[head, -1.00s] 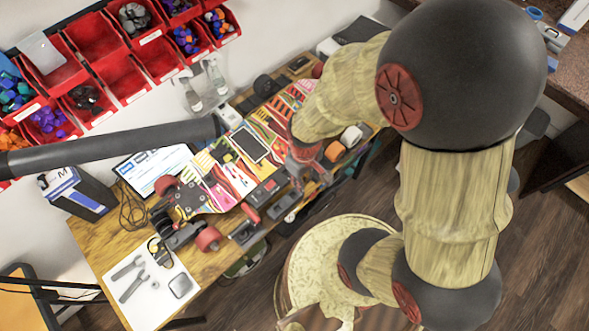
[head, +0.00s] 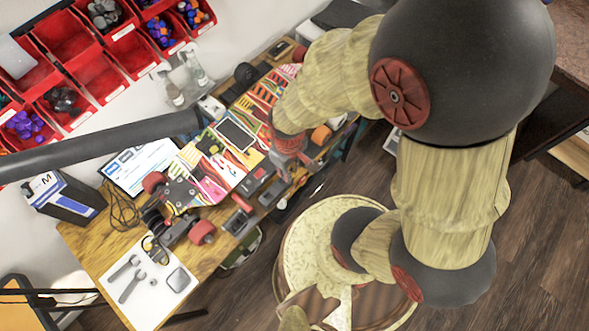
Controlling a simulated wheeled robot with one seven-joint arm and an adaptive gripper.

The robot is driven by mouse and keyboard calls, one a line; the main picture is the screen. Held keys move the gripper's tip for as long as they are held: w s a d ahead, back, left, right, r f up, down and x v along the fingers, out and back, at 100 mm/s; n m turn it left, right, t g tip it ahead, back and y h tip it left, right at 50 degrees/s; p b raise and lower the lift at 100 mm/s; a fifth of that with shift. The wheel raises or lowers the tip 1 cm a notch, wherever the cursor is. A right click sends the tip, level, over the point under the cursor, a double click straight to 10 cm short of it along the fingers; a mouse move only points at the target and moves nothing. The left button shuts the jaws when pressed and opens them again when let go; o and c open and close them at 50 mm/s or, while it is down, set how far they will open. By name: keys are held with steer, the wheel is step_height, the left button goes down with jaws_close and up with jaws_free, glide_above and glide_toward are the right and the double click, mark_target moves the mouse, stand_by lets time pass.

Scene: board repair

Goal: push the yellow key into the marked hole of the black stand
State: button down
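My arm reaches down from the upper right to the far right part of the workbench (head: 82,243). My gripper (head: 297,166) is at the arm's end, low over the cluttered bench edge. It is small and partly hidden by my own wrist, so its fingers and anything between them cannot be made out. I cannot pick out the yellow key. The black stand and its marked hole are not clearly identifiable among the dark parts on the bench.
A skateboard with red wheels (head: 201,232), a phone (head: 235,134) and a lit tablet (head: 142,165) lie on the bench. A white sheet with wrenches (head: 131,285) is at the front left. Red bins (head: 98,73) hang on the wall. A dark bar (head: 100,147) crosses above the bench.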

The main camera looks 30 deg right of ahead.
steer(key=w+a, duration=0.4)
steer(key=a, duration=0.3)
stand_by(0.6)
steer(key=shift+f+b, duration=5.95)
steer(key=shift+f, duration=2.2)
steer(key=shift+f+b, duration=0.6)
steer(key=shift+f, duration=0.45)
